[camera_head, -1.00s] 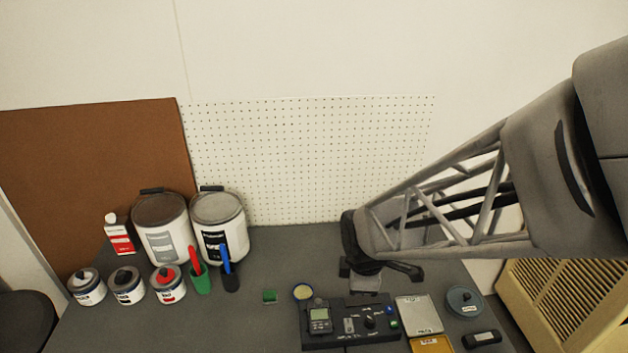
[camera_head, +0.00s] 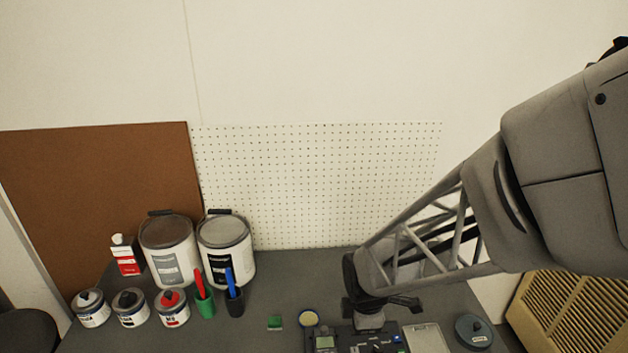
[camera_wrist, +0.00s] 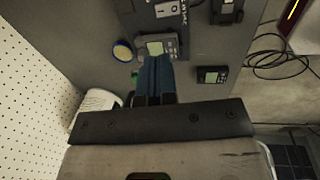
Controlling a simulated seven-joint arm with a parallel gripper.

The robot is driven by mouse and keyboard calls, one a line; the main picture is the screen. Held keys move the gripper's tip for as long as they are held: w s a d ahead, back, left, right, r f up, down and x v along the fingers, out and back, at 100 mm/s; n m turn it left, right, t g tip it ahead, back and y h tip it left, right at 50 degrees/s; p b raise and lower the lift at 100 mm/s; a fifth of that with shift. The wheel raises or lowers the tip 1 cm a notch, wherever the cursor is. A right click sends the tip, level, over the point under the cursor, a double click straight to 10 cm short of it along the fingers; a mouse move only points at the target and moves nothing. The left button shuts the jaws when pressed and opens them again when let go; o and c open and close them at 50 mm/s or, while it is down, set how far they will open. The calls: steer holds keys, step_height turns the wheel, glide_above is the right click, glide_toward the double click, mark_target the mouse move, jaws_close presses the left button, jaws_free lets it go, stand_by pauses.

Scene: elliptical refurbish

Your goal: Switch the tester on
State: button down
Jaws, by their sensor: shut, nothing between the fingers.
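The tester is a black panel (camera_head: 385,345) at the bottom edge of the head view, partly cut off. It carries a grey meter with a screen (camera_head: 325,342), a dark knob and a small blue spot. My gripper (camera_head: 370,322) is shut and empty, just behind and above the panel. In the wrist view the closed fingers (camera_wrist: 155,62) point at the meter (camera_wrist: 160,44). A white rocker switch (camera_wrist: 166,9) shows beyond the meter at the top edge. I cannot tell whether the fingers touch the tester.
Paint cans (camera_head: 225,250) and marker cups (camera_head: 204,304) stand left. A pegboard (camera_head: 320,185) rises behind.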

mark_target(355, 350)
steer(key=f, duration=0.4)
steer(key=w+f, duration=0.1)
steer(key=f, duration=0.7)
steer(key=shift+w+f, duration=0.15)
steer(key=shift+w, duration=0.2)
